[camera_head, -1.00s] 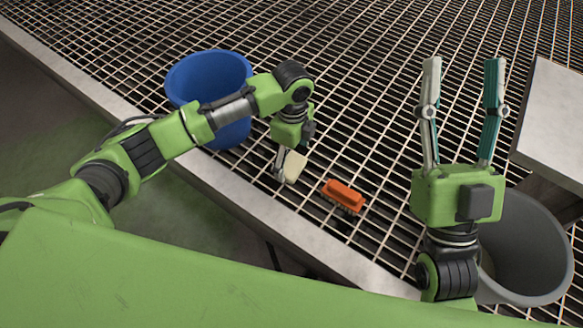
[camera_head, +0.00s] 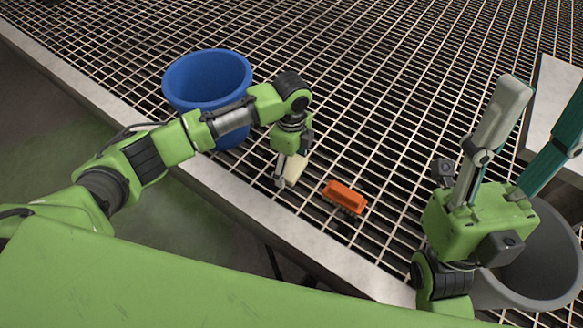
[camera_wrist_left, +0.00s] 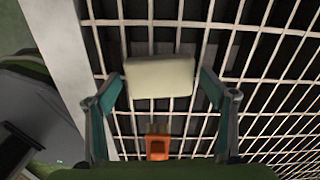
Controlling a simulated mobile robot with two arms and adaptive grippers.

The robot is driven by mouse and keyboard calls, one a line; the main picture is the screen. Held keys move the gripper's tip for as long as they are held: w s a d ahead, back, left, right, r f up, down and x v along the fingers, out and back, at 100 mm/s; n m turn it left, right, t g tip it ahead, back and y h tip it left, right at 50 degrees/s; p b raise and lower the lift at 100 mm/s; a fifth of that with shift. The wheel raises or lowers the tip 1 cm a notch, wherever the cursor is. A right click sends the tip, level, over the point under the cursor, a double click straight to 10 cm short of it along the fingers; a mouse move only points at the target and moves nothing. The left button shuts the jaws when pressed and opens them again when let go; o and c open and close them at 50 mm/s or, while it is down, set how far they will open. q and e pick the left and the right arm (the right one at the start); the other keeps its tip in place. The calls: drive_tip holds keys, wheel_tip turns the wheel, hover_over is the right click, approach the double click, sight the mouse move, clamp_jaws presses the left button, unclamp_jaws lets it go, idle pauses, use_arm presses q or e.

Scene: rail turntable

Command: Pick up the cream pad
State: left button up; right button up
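The cream pad (camera_head: 296,168) is a pale block at my left gripper, over the metal grate; the gripper hides part of it in the head view. In the left wrist view the pad (camera_wrist_left: 160,77) lies between the two fingertips, with a narrow gap showing on each side. My left gripper (camera_head: 287,180) points down and is open around the pad; its fingers also show in the left wrist view (camera_wrist_left: 161,84). My right gripper (camera_head: 547,100) is raised at the right, fingers spread wide and empty.
An orange brush (camera_head: 345,196) lies on the grate (camera_head: 390,130) just right of the left gripper. A blue bucket (camera_head: 205,80) stands behind my left forearm. A grey bucket (camera_head: 545,265) is behind my right gripper. A pale metal edge (camera_head: 250,208) borders the grate.

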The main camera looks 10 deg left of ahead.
use_arm(q)
drive_tip(key=c, duration=0.6)
drive_tip(key=shift+c, duration=0.2)
